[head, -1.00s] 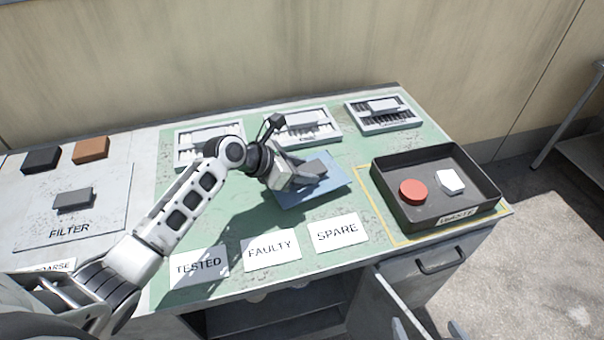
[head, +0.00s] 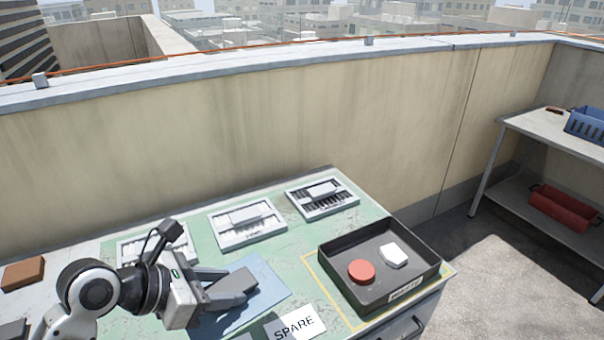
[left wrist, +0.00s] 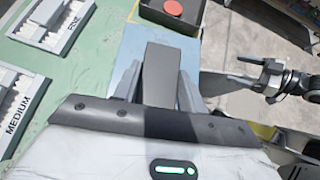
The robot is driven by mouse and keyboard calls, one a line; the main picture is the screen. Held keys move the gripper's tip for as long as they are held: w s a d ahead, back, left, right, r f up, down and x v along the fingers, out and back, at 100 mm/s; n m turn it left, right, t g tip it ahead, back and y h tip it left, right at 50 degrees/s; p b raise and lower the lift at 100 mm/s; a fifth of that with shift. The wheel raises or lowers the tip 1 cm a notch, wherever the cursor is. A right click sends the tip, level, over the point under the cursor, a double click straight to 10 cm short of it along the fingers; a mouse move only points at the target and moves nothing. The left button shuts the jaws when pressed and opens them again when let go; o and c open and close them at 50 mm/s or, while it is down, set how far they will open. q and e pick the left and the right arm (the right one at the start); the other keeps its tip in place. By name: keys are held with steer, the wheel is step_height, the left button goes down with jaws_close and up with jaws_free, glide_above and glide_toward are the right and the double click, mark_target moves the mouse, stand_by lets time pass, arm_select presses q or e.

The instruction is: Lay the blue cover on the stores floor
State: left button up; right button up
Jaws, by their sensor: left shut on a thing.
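The blue cover (head: 266,281) is a flat blue sheet above the green bench mat, with a dark grey block like a handle on top. My left gripper (head: 240,284) is shut on that block. In the left wrist view the block stands between the fingers (left wrist: 160,88), with the blue sheet (left wrist: 127,70) beyond and below. I cannot tell whether the sheet touches the mat. My right gripper (left wrist: 245,72) shows at the right of the left wrist view, its fingers apart and empty. I see no place marked as the stores floor.
A black tray (head: 432,270) holds a red disc (head: 361,271) and a white piece (head: 394,255). Filter frames (head: 245,224) line the bench's back. A SPARE label (head: 292,325) lies in front. At right, a shelf unit (head: 545,124) carries a blue crate (head: 588,126) and red bin (head: 562,210).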

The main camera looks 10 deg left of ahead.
arm_select(q)
steer(key=shift+m+g+h, duration=0.4)
steer(key=shift+m+g, duration=0.1)
steer(key=shift+m, duration=0.4)
steer(key=r, duration=0.2)
steer(key=a+r, duration=0.1)
steer(key=r, duration=0.1)
steer(key=s+a+r, duration=0.1)
steer(key=r, duration=0.1)
steer(key=shift+a+r, duration=0.1)
steer(key=shift+a, duration=0.1)
